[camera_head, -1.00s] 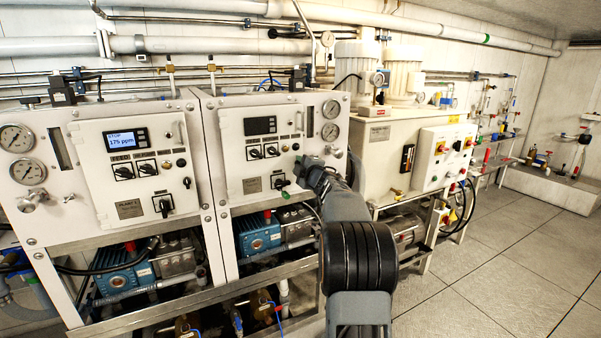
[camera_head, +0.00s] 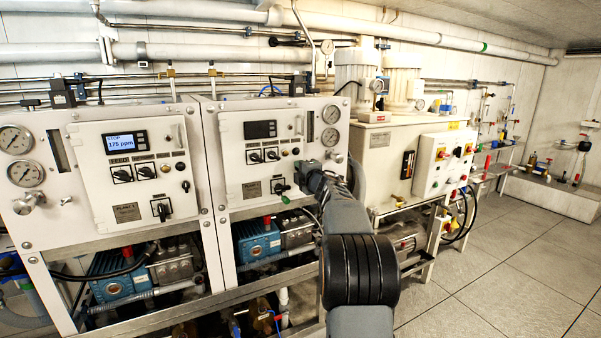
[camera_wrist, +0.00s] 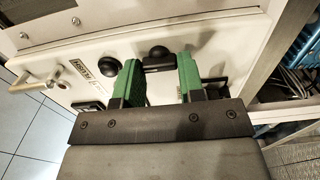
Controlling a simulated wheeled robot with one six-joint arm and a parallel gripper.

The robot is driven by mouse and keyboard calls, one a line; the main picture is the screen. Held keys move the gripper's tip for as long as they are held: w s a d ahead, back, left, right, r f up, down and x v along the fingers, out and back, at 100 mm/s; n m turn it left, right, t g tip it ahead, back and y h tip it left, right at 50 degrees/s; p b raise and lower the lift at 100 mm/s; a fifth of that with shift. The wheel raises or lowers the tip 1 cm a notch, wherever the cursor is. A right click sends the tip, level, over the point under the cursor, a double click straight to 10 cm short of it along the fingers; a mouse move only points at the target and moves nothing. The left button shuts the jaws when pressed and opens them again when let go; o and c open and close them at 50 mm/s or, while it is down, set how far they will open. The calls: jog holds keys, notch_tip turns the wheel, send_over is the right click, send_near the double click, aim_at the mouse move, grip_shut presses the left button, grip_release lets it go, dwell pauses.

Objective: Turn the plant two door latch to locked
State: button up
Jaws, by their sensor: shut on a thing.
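The plant two door (camera_head: 258,160) is a white panel with a dark display and black switches, in the middle of the head view. It sits flush in its cabinet.
A black round knob (camera_wrist: 113,64) and a pale bar handle (camera_wrist: 35,82) are left of the fingers. The plant one cabinet (camera_head: 90,200) stands at left. A control box (camera_head: 440,160) stands at right. The grey floor (camera_head: 490,270) is clear there.

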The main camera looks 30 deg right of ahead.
jog(key=o, duration=0.9)
jog(key=shift+o, duration=0.2)
jog(key=shift+s, duration=0.1)
jog(key=s+a+b, duration=0.2)
jog(key=s, duration=1.1)
jog(key=shift+s, duration=0.25)
